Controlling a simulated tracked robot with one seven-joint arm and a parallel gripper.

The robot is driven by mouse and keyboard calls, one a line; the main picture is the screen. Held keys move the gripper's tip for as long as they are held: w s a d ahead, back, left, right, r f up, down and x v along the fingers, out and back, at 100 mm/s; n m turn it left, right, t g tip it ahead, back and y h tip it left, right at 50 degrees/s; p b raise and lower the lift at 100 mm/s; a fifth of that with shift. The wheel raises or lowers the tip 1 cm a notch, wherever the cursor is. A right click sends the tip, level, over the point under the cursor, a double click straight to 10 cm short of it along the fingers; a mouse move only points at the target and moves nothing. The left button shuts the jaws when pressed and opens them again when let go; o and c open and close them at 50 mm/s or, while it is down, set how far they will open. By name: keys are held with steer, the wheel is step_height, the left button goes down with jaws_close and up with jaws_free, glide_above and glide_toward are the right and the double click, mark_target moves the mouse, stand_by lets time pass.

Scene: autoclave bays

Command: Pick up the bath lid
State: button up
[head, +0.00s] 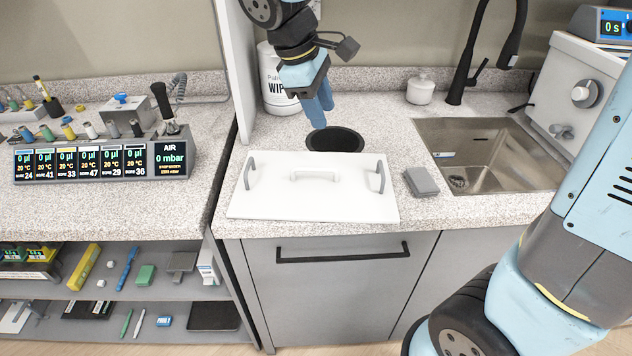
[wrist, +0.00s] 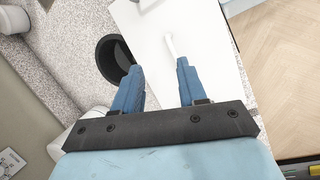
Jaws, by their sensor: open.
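The bath lid (head: 310,203) is a flat white rectangular panel lying on the speckled counter. It has a low white handle (head: 315,176) at its middle and a grey handle near each short side. In the wrist view, the lid (wrist: 198,28) lies below and beyond my fingers, with its white handle (wrist: 172,46) showing between them. My gripper (head: 320,124) points down above the counter, behind the lid and near the round dark opening. In the wrist view, my gripper (wrist: 160,68) is open, its two blue fingers apart with nothing between them, clear of the handle.
A round dark opening (head: 335,139) lies just behind the lid. A white wipes tub (head: 276,85) stands at the back left, beside an upright panel. A grey block (head: 421,182) sits right of the lid, before the sink (head: 478,150) and black tap.

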mark_target(311, 168)
steer(key=a+f+n+h, duration=0.1)
steer(key=a+f+n, duration=0.2)
steer(key=a, duration=0.4)
steer(key=x, duration=1.3)
steer(key=shift+s+f, duration=0.1)
steer(key=shift+f, duration=0.25)
jaws_close()
stand_by(0.8)
